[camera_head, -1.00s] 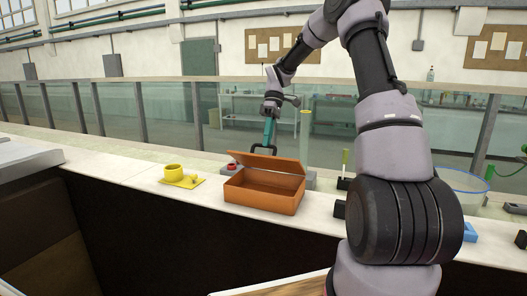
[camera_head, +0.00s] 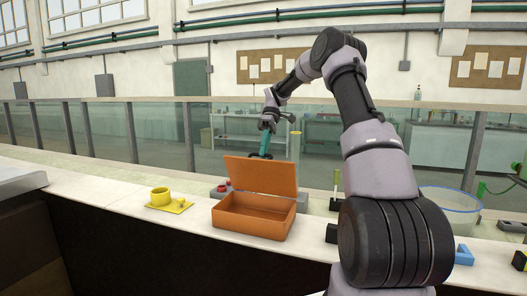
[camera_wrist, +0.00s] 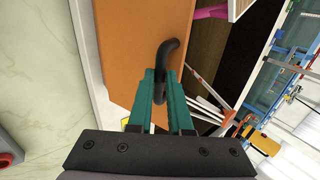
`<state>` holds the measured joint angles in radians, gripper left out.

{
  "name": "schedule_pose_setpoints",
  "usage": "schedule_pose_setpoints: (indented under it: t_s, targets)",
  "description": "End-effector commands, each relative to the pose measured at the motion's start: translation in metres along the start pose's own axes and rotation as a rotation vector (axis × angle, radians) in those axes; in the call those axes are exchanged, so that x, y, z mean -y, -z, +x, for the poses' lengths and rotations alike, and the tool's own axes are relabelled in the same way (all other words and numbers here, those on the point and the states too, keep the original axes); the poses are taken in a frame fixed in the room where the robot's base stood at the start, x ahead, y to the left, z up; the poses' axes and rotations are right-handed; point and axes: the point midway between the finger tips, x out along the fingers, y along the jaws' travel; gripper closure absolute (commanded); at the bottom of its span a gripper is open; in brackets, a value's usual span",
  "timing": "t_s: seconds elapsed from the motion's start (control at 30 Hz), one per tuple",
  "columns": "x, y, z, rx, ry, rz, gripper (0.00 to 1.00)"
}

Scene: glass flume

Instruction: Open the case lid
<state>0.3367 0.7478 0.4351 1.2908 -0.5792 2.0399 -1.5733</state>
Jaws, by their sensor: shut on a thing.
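The orange case (camera_head: 250,222) sits on the pale ledge, and its lid (camera_head: 262,176) stands raised at the back, close to upright. The inside of the case shows in the head view. My gripper (camera_head: 262,155) is behind the lid's top edge. In the wrist view, my gripper's teal fingers (camera_wrist: 164,98) are closed around the black handle (camera_wrist: 168,58) on the orange lid (camera_wrist: 130,35).
A yellow cup on a yellow plate (camera_head: 168,204) stands left of the case. A grey box with red buttons (camera_head: 223,188) is just behind it. A tall clear cylinder (camera_head: 295,150) and a round basin (camera_head: 450,200) stand to the right. A glass wall runs behind.

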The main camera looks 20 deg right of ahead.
Motion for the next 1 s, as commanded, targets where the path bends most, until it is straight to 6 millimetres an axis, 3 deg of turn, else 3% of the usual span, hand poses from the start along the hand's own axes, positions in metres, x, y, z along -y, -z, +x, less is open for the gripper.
schedule_pose_setpoints:
  t_s: [0.23,0.27,0.33,0.73,1.0]
  targets:
    - [-0.006,-0.004,0.004,0.009,-0.002,0.004,1.00]
    - [-0.006,-0.004,0.004,0.009,-0.002,0.004,0.79]
    - [-0.005,-0.004,0.004,0.009,-0.001,0.004,0.53]
    - [-0.002,-0.002,-0.003,0.004,-0.001,0.002,0.53]
    - [-0.004,-0.001,-0.051,0.002,-0.004,0.004,0.53]
